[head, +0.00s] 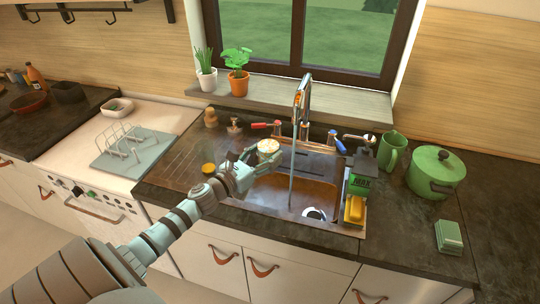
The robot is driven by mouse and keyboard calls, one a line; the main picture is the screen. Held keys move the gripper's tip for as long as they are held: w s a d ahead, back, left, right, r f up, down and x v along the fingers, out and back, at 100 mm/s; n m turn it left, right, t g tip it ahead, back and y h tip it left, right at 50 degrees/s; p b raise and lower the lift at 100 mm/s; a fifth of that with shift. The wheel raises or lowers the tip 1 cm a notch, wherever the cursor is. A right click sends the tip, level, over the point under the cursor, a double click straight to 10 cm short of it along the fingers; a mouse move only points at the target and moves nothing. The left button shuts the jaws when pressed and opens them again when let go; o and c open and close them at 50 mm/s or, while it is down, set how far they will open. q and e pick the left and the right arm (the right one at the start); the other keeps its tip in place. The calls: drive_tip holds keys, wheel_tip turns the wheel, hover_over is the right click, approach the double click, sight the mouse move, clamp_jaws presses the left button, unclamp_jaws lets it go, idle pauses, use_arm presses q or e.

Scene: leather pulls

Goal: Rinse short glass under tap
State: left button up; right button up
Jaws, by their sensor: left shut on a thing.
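My left gripper (257,158) is shut on the short glass (269,147), seen as a small pale round shape at its fingertips. It holds the glass over the left part of the sink (265,192), just left of the tap's stream. The chrome tap (304,88) arches over the sink, and a thin pale stream of water (293,165) falls from it into the basin. The glass appears apart from the stream, though depth is hard to judge. The fingers hide part of the glass. My right gripper is not in view.
A red lever (262,125) and a blue lever (338,146) flank the tap. A soap bottle (360,172) and yellow sponge (354,210) stand at the sink's right edge. A dish rack (122,146) stands left.

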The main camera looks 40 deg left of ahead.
sight(263, 159)
use_arm(q)
drive_tip(key=shift+w+a+f+n+y, duration=0.3)
drive_tip(key=shift+w+a+f+y, duration=0.05)
drive_tip(key=shift+a+f+y, duration=0.15)
wheel_tip(263, 159, down, 7)
drive_tip(key=w+a+n+y+b, duration=0.2)
drive_tip(key=n+b, duration=0.3)
drive_tip(key=n, duration=2.3)
drive_tip(key=shift+a+r+n+y, duration=0.2)
drive_tip(key=shift+n+y, duration=0.1)
drive_tip(key=shift+y, duration=0.6)
